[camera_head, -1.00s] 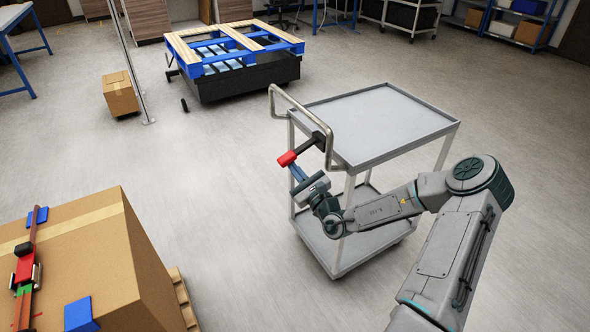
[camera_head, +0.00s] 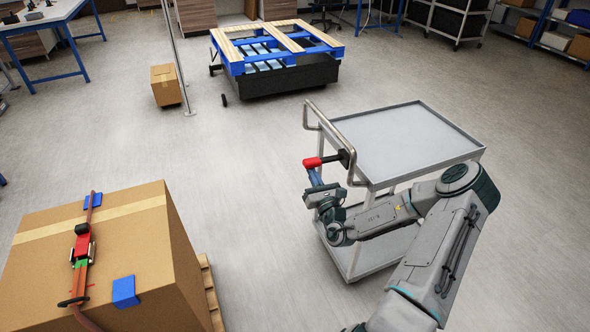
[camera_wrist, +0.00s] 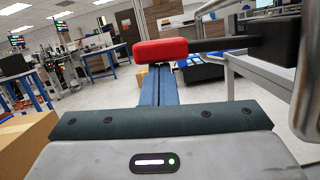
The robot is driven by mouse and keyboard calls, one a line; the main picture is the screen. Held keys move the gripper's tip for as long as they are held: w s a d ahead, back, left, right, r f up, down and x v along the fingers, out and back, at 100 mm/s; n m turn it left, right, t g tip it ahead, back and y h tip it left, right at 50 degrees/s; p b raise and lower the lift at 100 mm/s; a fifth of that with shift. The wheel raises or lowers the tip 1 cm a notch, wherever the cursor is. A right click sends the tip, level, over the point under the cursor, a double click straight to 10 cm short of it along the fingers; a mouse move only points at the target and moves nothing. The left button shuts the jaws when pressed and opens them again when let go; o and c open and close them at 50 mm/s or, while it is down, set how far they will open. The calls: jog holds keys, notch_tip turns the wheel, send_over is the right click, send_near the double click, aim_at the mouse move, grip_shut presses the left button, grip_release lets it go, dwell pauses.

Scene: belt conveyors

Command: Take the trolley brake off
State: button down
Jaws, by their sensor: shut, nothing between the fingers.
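The trolley (camera_head: 405,140) is a grey metal cart with a flat top tray, a lower shelf and a tubular push handle (camera_head: 318,118). A brake lever with a red grip (camera_head: 313,162) and a black arm (camera_head: 343,157) sits by the handle, sticking out to the left and nearly level. My gripper (camera_head: 315,178) is shut and empty, with its blue fingers pointing up just beneath the red grip. In the wrist view the red grip (camera_wrist: 160,49) lies across the fingertips (camera_wrist: 160,72); they look to be touching, but I cannot tell for certain.
A large strapped carton (camera_head: 170,240) on a pallet stands at the front left. A blue pallet (camera_head: 275,50) on a dark base, a thin post (camera_head: 180,70) and a small carton (camera_head: 165,85) are farther back. The floor between the carton and the trolley is clear.

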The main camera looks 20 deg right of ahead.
aim_at(316, 164)
notch_tip(316, 164, up, 3)
jog(key=m+h+p, duration=0.1)
jog(key=m+p, duration=0.2)
jog(key=p, duration=0.1)
jog(key=shift+d+r, duration=0.1)
jog(key=shift+r, duration=0.05)
jog(key=shift+s+d+r+p, duration=0.1)
jog(key=shift+d+r+p, duration=0.1)
jog(key=shift+r+p, duration=0.95)
jog(key=shift+p, duration=0.55)
jog(key=shift+d+r+p, duration=0.2)
jog(key=shift+r+p, duration=0.05)
jog(key=shift+p, duration=0.15)
